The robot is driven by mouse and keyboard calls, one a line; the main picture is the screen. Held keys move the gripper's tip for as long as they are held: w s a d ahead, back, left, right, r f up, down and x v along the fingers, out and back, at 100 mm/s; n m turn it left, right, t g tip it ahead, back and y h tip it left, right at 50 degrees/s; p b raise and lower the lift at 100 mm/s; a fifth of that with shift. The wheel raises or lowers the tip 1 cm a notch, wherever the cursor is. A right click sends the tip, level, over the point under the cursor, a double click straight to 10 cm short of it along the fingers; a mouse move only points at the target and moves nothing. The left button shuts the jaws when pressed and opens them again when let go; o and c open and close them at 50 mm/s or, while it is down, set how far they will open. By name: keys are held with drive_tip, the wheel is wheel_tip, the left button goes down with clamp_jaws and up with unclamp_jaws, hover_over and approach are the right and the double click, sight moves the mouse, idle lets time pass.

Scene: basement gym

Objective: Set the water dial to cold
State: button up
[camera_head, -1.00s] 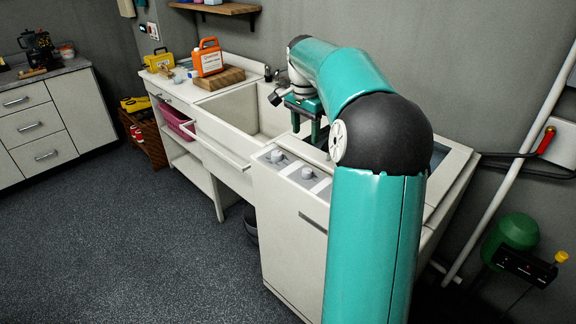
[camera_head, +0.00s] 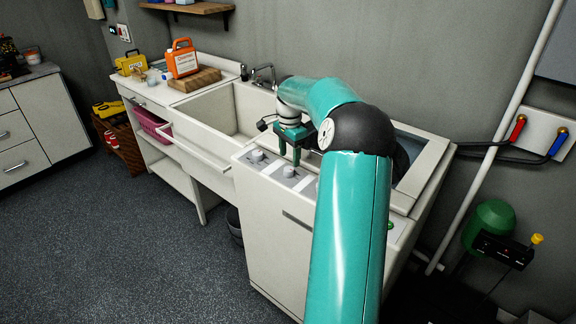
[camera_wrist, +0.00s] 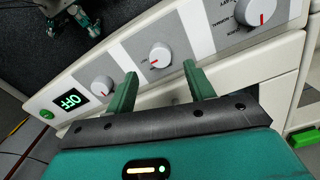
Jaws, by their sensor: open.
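The washing machine's control panel (camera_wrist: 190,35) carries three white dials with red marks: a left dial (camera_wrist: 101,87), a middle dial (camera_wrist: 159,56) and a right dial (camera_wrist: 257,11) in the wrist view. The right dial's label partly shows; the middle dial's print is too small to read, so I cannot tell which is the water dial. My gripper (camera_wrist: 159,69) is open and empty, its fingers either side of the middle dial's line, apparently just short of it. In the head view, my gripper (camera_head: 289,156) points down over the panel, close above a dial (camera_head: 289,171); another dial (camera_head: 257,155) stands left.
An "OFF" display (camera_wrist: 70,100) and green button (camera_wrist: 47,114) are at the panel's end. A sink (camera_head: 215,115) with a faucet (camera_head: 263,75) stands left of the machine. An orange jug (camera_head: 182,60) is on the counter. A white pipe (camera_head: 490,150) runs along the wall.

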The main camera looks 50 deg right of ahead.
sight(289, 168)
drive_tip(key=shift+f, duration=2.4)
drive_tip(key=c, duration=1)
drive_tip(key=shift+o, duration=0.2)
